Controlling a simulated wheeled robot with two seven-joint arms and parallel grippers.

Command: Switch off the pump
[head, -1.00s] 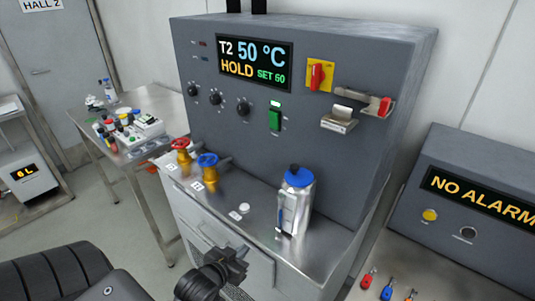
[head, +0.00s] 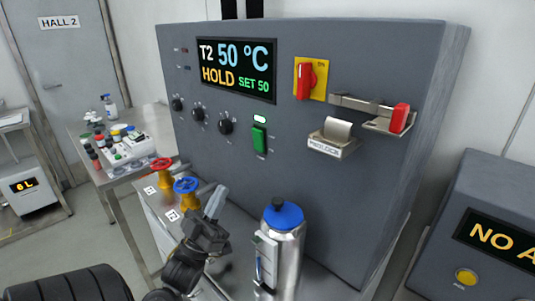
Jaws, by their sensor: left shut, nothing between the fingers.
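A grey cabinet (head: 300,190) fills the middle of the head view. On its front is a green rocker switch (head: 259,139), with a lit green lamp (head: 262,119) just above it. The small labels there are too small to read, so I cannot tell which control is marked for the pump. A red rotary handle (head: 306,78) stands upright on a yellow plate to the upper right. My left gripper (head: 216,203) is shut and empty, its fingers pointing up, below and left of the green switch and apart from it. My right gripper is out of view.
A blue-capped metal flask (head: 285,248) stands on the ledge right of my left gripper. A red valve (head: 161,167) and a blue valve (head: 187,190) are to its left. Three black knobs (head: 198,114) and a display (head: 235,68) reading 50 °C HOLD are above.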

